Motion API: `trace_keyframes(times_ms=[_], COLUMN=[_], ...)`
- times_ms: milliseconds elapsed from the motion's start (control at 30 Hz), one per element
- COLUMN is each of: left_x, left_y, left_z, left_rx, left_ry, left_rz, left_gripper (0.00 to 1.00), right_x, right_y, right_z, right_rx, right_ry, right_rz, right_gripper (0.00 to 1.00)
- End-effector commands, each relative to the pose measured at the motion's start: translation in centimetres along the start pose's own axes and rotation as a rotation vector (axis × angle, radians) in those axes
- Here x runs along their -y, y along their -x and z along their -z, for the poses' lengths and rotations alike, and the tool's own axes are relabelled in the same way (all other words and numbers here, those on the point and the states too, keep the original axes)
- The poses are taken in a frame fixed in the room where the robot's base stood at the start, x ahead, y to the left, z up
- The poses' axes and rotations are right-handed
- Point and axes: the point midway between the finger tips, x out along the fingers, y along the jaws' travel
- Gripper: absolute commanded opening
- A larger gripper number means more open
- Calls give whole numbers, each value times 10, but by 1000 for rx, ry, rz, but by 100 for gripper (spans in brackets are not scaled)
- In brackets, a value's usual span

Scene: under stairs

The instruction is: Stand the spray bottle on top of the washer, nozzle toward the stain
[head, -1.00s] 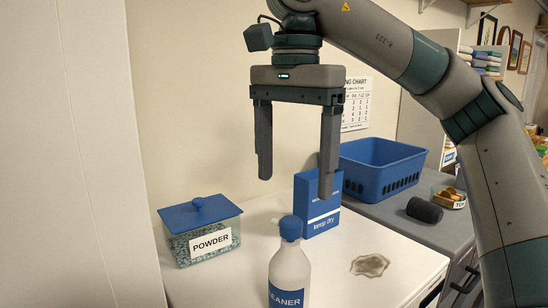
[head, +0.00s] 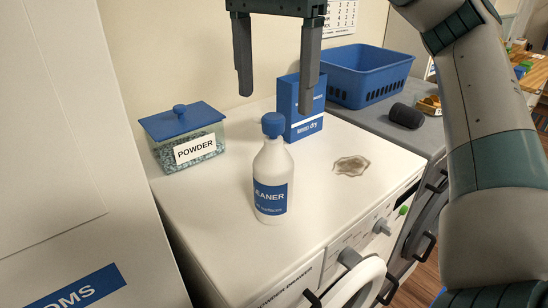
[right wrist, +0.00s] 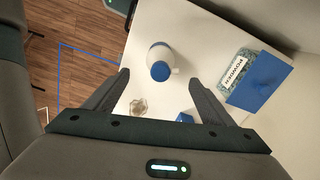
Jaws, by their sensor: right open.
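The white spray bottle (head: 270,185), with a blue top and a blue label reading "EANER", stands upright on the white washer top (head: 225,215). It also shows from above in the right wrist view (right wrist: 158,52). My left gripper is not in view.
A lidded powder box (head: 186,138) stands at the washer's back left. A blue carton (head: 301,108) stands behind the bottle. A blue basket (head: 356,78) and a dark cylinder (head: 406,116) are on the grey surface at right.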

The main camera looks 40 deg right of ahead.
Motion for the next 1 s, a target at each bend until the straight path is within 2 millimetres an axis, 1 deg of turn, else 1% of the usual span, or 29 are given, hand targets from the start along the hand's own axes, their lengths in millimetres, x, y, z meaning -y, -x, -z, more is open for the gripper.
trace_keyframes(times_ms=[33, 167, 367, 400, 700, 900, 1000], left_x=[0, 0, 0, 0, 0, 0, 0], left_y=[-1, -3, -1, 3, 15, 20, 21], left_z=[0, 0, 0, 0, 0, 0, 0], left_rx=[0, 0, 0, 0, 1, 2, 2], left_ry=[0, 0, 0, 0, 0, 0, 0], left_rz=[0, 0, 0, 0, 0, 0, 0], left_gripper=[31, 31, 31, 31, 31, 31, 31], right_x=[0, 0, -1, 0, -1, 0, 0], right_y=[-8, -25, -56, -60, -108, -130, -136], right_z=[0, 0, 0, 1, 1, 1, 1], right_rx=[1, 1, 0, -1, 0, 0, 1], right_ry=[2, 0, 0, -3, 0, -2, -1], right_rz=[-4, -3, -3, -2, -2, -1, -1], right_gripper=[77, 77, 77, 77, 77, 77, 77])
